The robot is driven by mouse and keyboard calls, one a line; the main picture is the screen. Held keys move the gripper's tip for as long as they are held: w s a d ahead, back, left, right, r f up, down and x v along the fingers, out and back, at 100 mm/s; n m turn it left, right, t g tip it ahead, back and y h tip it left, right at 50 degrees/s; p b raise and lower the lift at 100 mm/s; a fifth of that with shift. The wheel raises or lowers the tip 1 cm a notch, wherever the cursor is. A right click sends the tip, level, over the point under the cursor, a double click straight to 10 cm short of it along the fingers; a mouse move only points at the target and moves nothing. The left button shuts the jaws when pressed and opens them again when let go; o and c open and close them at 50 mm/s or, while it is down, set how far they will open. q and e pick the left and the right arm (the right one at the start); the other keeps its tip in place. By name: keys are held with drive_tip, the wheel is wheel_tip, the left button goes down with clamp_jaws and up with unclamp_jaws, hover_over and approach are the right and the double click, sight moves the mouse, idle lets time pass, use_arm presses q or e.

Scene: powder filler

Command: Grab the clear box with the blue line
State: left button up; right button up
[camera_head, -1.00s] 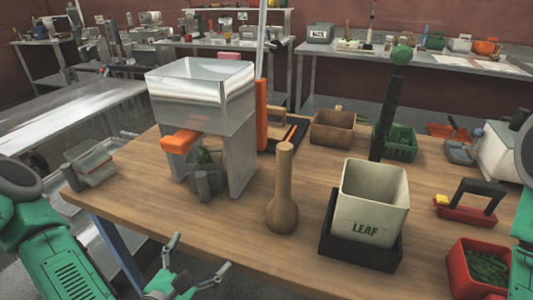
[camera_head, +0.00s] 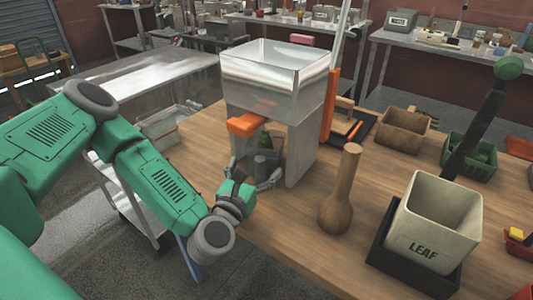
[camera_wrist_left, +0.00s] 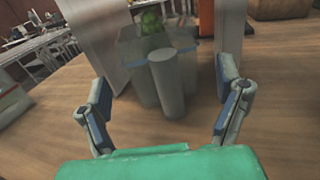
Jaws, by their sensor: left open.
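A clear box (camera_head: 277,148) with green contents stands on the table inside the metal filler, below its orange spout. In the left wrist view the clear box (camera_wrist_left: 133,52) shows a faint blue line near its upper part. A grey upright cylinder (camera_wrist_left: 165,84) stands at its front, like a handle, and hides part of it. My left gripper (camera_head: 254,174) is open just in front of the box. In the left wrist view its fingers (camera_wrist_left: 165,102) are spread to either side of the cylinder, with nothing between them touched. My right gripper is not in view.
The metal filler's (camera_head: 275,80) side walls stand close around the box. A wooden pestle-shaped object (camera_head: 340,195) and a cream LEAF bin (camera_head: 435,225) in a black holder stand to the right. The front tabletop is bare.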

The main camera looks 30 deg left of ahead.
sight(261, 155)
use_arm(q)
drive_tip(key=w, duration=0.1)
drive_tip(key=w+a, duration=0.1)
drive_tip(key=w+p, duration=0.1)
drive_tip(key=w, duration=0.1)
drive_tip(key=shift+a+r, duration=0.15)
drive_tip(key=shift+a, duration=0.1)
drive_tip(key=shift+w+d, duration=0.25)
drive_tip(key=shift+d, duration=0.05)
drive_tip(key=shift+d+r, duration=0.1)
drive_tip(key=shift+d, duration=0.2)
drive_tip(key=shift+c, duration=0.8)
drive_tip(key=c, duration=0.7)
drive_tip(key=shift+a, duration=0.2)
drive_tip(key=c, duration=0.7)
drive_tip(key=shift+a, duration=0.25)
drive_tip(key=shift+c, duration=0.7)
